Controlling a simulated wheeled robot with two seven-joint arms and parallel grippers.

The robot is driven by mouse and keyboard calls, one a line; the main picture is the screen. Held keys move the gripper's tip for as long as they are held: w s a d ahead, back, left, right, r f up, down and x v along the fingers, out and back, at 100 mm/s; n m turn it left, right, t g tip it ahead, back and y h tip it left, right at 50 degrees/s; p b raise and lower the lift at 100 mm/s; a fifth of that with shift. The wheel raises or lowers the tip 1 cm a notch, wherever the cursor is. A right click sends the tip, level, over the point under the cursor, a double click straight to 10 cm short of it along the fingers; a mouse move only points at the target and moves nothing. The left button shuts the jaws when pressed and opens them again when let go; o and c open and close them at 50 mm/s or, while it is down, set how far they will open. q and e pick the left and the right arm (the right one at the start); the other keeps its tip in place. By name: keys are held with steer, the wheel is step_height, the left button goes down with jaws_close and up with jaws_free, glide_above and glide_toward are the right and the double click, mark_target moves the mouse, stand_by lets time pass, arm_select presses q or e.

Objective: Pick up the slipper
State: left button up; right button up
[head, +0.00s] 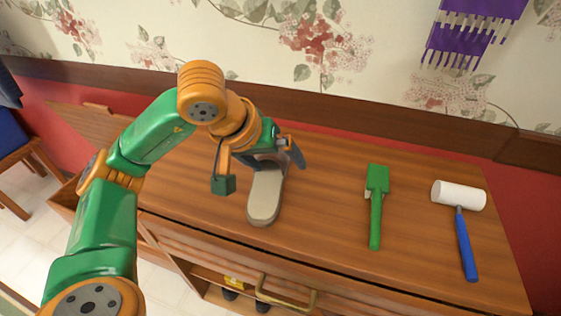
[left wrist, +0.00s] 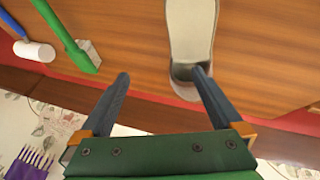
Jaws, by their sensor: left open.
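The slipper (head: 265,202) lies on the wooden cabinet top, with its pale sole end toward the front edge and its grey upper end under my left gripper. My left gripper (head: 281,158) is open at that end. In the left wrist view, the slipper (left wrist: 191,32) shows at the top right of centre. There, the right finger of my left gripper (left wrist: 160,73) overlaps the slipper's opening, and the left finger is beside the slipper, over bare wood. I cannot tell whether either finger touches it. My right gripper is not in view.
A green tool (head: 377,196) and a white-headed mallet with a blue handle (head: 459,197) lie to the right on the cabinet top (head: 325,210). The wood between slipper and green tool is clear. The wallpapered wall rises behind, with a purple hanging (head: 468,35).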

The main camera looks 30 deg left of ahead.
mark_target(266, 164)
arm_select(q)
steer(key=a+y, duration=0.2)
steer(key=a, duration=0.2)
steer(key=shift+a+r, duration=0.1)
steer(key=shift+r, duration=0.1)
steer(key=x, duration=0.6)
steer(key=shift+s+f+b, duration=0.15)
steer(key=shift+b, duration=0.25)
steer(key=c, duration=1.2)
